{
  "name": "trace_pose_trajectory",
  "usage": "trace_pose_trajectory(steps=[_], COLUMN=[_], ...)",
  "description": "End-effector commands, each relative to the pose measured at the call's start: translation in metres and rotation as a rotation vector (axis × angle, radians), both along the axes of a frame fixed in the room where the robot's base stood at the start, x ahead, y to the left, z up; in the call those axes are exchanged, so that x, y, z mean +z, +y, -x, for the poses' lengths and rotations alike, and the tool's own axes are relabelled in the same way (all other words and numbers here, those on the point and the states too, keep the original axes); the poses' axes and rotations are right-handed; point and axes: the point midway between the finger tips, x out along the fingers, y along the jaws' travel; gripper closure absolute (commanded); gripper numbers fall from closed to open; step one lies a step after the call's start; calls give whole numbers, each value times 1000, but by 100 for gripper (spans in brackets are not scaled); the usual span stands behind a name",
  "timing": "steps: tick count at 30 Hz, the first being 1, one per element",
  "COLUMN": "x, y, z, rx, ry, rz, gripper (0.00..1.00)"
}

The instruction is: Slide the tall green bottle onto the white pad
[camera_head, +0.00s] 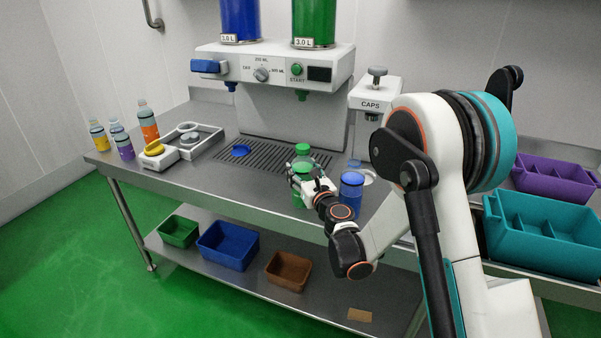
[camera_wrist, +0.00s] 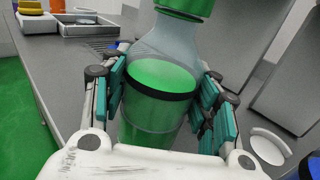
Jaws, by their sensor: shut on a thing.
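The tall green bottle (camera_head: 302,150) stands on the steel table near the drip grate, with a green cap and a clear shoulder above green liquid. It fills the middle of the wrist view (camera_wrist: 160,85), roughly upright. My gripper (camera_head: 303,183) is shut on its body, with teal finger pads on both sides. The finger pads also show in the wrist view (camera_wrist: 163,100). The white pad (camera_head: 369,179) lies under the caps unit, to the right of the bottle and partly behind a blue bottle. A white curved edge of it shows at the right in the wrist view (camera_wrist: 270,147).
The blue bottle (camera_head: 351,190) stands just right of my gripper, in front of the pad. The caps unit (camera_head: 374,101) rises behind it. The drip grate (camera_head: 258,155) lies behind and left. A white-framed fixture (camera_head: 205,143) and several small bottles are further left.

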Motion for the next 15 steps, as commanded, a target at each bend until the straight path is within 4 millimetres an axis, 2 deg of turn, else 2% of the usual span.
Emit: trace_pose_trajectory(steps=[10,15], x=[0,1], y=[-33,-29], z=[-21,-19], rx=[-3,0], ry=[0,0], rz=[0,0], gripper=[88,88])
